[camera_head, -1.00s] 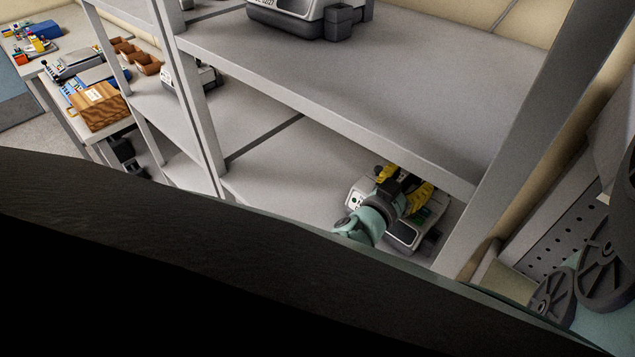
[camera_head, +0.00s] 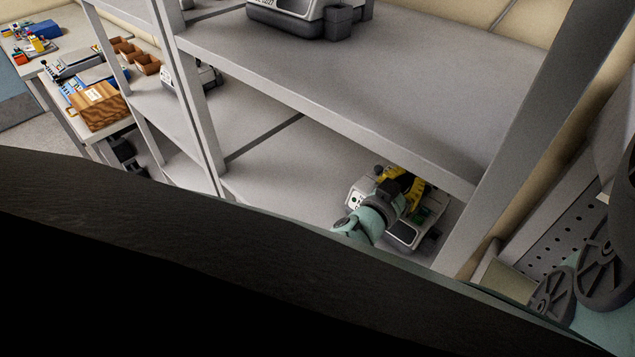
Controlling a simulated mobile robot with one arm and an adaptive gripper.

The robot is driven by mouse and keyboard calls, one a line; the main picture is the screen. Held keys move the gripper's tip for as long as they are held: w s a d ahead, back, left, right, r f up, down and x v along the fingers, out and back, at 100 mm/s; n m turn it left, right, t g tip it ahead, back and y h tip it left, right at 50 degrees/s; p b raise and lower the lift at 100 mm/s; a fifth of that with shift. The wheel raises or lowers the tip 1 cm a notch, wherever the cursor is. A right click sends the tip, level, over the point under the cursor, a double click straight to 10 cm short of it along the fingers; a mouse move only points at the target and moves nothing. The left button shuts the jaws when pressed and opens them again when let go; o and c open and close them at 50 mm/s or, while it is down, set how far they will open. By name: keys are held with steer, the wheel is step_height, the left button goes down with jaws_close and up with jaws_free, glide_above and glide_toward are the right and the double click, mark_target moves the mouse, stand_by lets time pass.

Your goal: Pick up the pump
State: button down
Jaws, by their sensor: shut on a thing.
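A white and grey pump (camera_head: 404,234) sits on the lower shelf (camera_head: 290,180), near the right upright. My gripper (camera_head: 406,185), with yellow fingers, is over the top of this pump and shut on it. My wrist hides the middle of the pump, so the exact contact of the fingertips cannot be seen. The pump appears to rest on the shelf.
The upper shelf (camera_head: 400,110) overhangs the pump, and a grey upright (camera_head: 540,140) stands close on its right. Another pump (camera_head: 300,15) is on the upper shelf. A table at the far left bears a wooden box (camera_head: 97,106).

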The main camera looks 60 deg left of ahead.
steer(key=shift+r, duration=0.15)
steer(key=shift+s+r, duration=0.1)
steer(key=shift+r, duration=0.25)
step_height(320, 180, up, 8)
steer(key=shift+r+b, duration=0.25)
steer(key=shift+b, duration=0.35)
steer(key=shift+r, duration=0.35)
